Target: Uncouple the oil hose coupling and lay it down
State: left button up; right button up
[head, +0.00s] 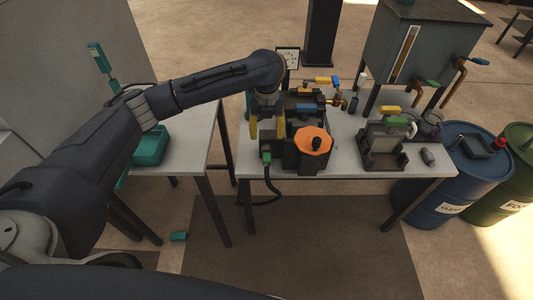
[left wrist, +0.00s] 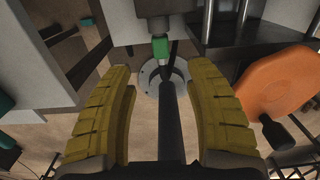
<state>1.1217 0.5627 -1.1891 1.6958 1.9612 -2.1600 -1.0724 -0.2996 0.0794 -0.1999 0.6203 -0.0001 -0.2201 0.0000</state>
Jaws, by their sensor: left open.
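The oil hose coupling has a green collar (head: 267,157) at the front left of the press (head: 302,122). A black hose (head: 270,185) runs from it, curving down past the table's front edge. In the left wrist view the green collar (left wrist: 160,48) sits against a dark block, with the dark hose (left wrist: 172,125) running back between my fingers. My left gripper (head: 267,129) has yellow fingers, open on either side of the hose line, with gaps on both sides; it also shows in the left wrist view (left wrist: 165,90). My right gripper is not in view.
An orange handwheel (head: 313,140) with a dark knob stands close right of the coupling. A grey fixture (head: 384,143) stands farther right, beside blue (head: 455,170) and green drums. A side table (head: 190,120) with a teal bin (head: 150,147) is at left. The press table's front left is partly bare.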

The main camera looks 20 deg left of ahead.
aim_at(267, 155)
pick_arm(q)
notch_tip(267, 155, down, 13)
jog(key=shift+f, duration=0.2)
dwell(0.4)
grip_shut()
dwell(0.8)
